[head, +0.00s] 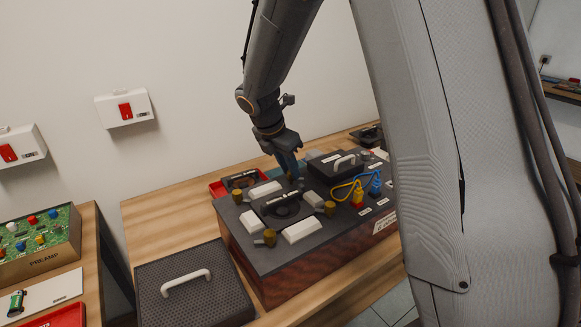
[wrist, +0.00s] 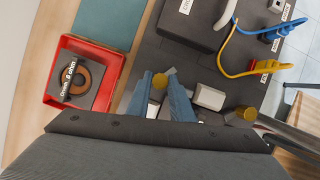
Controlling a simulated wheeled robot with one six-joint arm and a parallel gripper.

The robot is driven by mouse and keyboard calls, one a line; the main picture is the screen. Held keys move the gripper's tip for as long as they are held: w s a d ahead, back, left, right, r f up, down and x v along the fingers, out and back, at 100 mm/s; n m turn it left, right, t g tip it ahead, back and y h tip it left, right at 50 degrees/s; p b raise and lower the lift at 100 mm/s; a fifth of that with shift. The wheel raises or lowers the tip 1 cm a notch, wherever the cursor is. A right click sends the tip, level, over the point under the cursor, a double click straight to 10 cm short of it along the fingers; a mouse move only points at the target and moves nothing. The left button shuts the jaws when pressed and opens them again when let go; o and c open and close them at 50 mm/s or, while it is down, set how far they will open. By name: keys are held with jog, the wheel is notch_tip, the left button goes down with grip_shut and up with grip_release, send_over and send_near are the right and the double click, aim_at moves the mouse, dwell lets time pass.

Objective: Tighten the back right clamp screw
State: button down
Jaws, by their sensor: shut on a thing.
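The hifi unit (head: 240,240) is a dark-topped box with a reddish front on the wooden bench. Brass clamp screws stand around its black central part (head: 282,208): one front left (head: 270,238), one back left (head: 238,196), one front right (head: 329,209). My gripper (head: 291,173) reaches down at the back right screw, mostly hiding it in the head view. In the wrist view, the brass back right clamp screw (wrist: 160,79) shows between the blue fingers of my gripper (wrist: 160,92), which are shut on it. Another brass screw (wrist: 246,113) is to the right.
White blocks (head: 303,230) flank the screws. A black cover with a handle (head: 336,162) and yellow and blue cables (head: 357,189) are close on the right. A red tray with a coil (wrist: 52,85) lies behind the unit. A perforated cover (head: 220,290) lies front left.

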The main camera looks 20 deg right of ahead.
jog(key=m+g+p, duration=0.1)
jog(key=m, duration=0.1)
jog(key=m+g, duration=0.1)
jog(key=m, duration=0.2)
jog(key=shift+w+a+p, duration=0.1)
jog(key=shift+w+p, duration=0.1)
jog(key=shift+p, duration=0.2)
jog(key=m+g, duration=0.1)
jog(key=m, duration=0.3)
jog(key=shift+w+m+g+p, duration=0.15)
jog(key=shift+m+g+p, duration=0.15)
jog(key=shift+m+g, duration=0.1)
jog(key=m+g, duration=0.1)
jog(key=m, duration=0.1)
jog(key=m+y, duration=0.1)
jog(key=m, duration=0.2)
jog(key=shift+w+m+g, duration=0.2)
jog(key=shift+m+g, duration=0.1)
jog(key=shift+g, duration=0.1)
jog(key=m, duration=0.1)
jog(key=m+y, duration=0.1)
jog(key=m, duration=0.1)
jog(key=m+g, duration=0.1)
jog(key=shift+d+m+y, duration=0.3)
jog(key=shift+m, duration=0.1)
jog(key=shift+w, duration=0.1)
jog(key=c, duration=1.6)
grip_release()
jog(key=shift+o, duration=0.2)
